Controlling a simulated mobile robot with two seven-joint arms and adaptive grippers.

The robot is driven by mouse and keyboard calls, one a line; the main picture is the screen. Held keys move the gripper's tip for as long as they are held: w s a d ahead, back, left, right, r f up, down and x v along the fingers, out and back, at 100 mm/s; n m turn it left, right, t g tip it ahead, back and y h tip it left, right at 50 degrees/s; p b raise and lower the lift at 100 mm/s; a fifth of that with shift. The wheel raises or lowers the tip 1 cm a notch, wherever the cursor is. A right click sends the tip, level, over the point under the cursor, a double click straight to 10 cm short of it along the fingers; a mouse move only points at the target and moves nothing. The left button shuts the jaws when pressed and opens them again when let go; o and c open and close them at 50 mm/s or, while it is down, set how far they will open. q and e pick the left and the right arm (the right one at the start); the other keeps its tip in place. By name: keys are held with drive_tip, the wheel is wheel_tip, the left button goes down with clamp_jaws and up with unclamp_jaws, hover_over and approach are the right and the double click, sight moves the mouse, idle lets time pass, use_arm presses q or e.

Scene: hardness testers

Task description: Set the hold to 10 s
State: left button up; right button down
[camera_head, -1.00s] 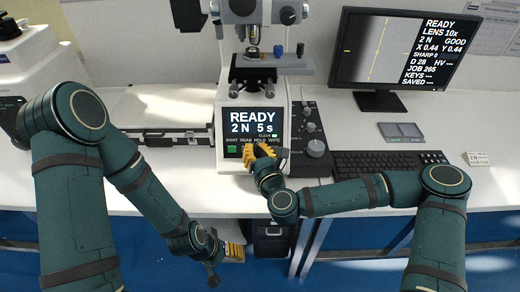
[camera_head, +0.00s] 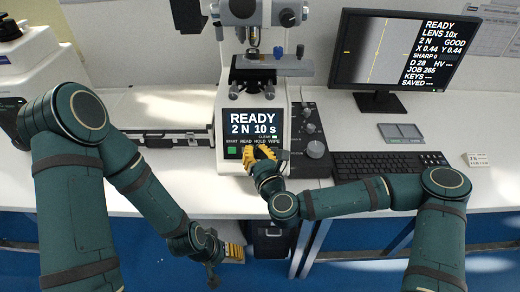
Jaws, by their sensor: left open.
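The hardness tester (camera_head: 228,168) stands at the back middle of the bench. Its screen (camera_head: 253,122) reads READY, 2 N 10 s. Below are the labels START, HEAD, HOLD and WIPE, with a green button (camera_head: 232,150) under START. My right gripper (camera_head: 257,156), with yellow fingers, is at the panel just below HOLD and WIPE and hides the keys there. I cannot tell whether its fingers are apart or touching a key. My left gripper (camera_head: 234,252) is open and low, in front of the bench edge, away from the tester.
A monitor (camera_head: 395,50) at the right shows READY, LENS 10x, 2 N. A keyboard (camera_head: 385,163) and a knob panel (camera_head: 316,150) lie right of the tester. A specimen stage (camera_head: 272,66) is above the screen. A flat case (camera_head: 165,138) lies at the left.

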drive_tip(key=shift+s, duration=0.15)
drive_tip(key=s+r, duration=0.1)
drive_tip(key=s+p, duration=0.1)
drive_tip(key=s+r+p, duration=0.1)
drive_tip(key=s, duration=0.1)
drive_tip(key=shift+s+r, duration=0.1)
drive_tip(key=shift+r, duration=0.25)
idle(0.9)
drive_tip(key=s+a+f+n+g+y, duration=0.1)
drive_tip(key=s+f+n+g, duration=0.4)
drive_tip(key=f+n, duration=0.4)
drive_tip(key=s+a+f+n+g+y, duration=0.15)
drive_tip(key=s+f+n+g, duration=0.35)
drive_tip(key=n, duration=0.5)
drive_tip(key=s+d+f+n+g+h, duration=0.2)
drive_tip(key=s+d+f+n, duration=0.1)
drive_tip(key=d+n, duration=0.4)
drive_tip(key=s+d+f+n+g+h, duration=0.3)
drive_tip(key=d+f+n, duration=0.2)
drive_tip(key=d+n, duration=0.2)
drive_tip(key=shift+s, duration=0.4)
